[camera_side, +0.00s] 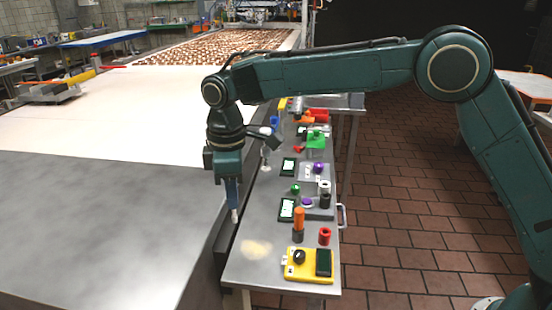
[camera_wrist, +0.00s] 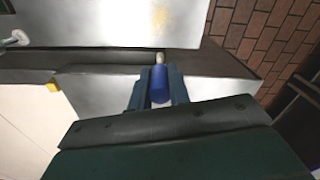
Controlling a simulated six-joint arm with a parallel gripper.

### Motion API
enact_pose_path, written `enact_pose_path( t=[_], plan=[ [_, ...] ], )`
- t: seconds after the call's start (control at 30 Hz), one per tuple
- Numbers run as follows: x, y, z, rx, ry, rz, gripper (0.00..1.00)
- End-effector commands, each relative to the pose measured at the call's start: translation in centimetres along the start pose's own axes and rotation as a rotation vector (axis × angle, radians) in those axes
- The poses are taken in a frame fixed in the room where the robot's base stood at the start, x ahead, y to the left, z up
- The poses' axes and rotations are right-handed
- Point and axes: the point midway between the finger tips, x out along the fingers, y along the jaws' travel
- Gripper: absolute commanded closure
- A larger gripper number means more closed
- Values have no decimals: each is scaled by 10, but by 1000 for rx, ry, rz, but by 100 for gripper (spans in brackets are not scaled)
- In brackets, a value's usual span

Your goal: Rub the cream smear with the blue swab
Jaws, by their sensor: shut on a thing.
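The cream smear (camera_side: 257,247) is a pale yellowish patch on the near end of the narrow metal side table. It also shows near the top of the wrist view (camera_wrist: 160,18). My gripper (camera_side: 231,182) points down and is shut on the blue swab (camera_wrist: 159,88), holding it between both fingers. The swab's pale tip (camera_side: 235,215) points down, apart from the smear, to its upper left in the side view. There it appears over the dark rail beside the table. Its height above the surface is hard to tell.
Several more parts line the table behind. A wide grey metal surface (camera_side: 100,230) lies to the left.

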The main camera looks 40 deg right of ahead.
Motion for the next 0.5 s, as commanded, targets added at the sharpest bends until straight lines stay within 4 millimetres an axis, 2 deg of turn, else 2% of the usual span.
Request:
enact_pose_path(
  t=[0.17,0.5],
  plan=[
    [5,0,0,0,-1,-1,100],
    [34,0,0,0,-1,-1,100]
  ],
)
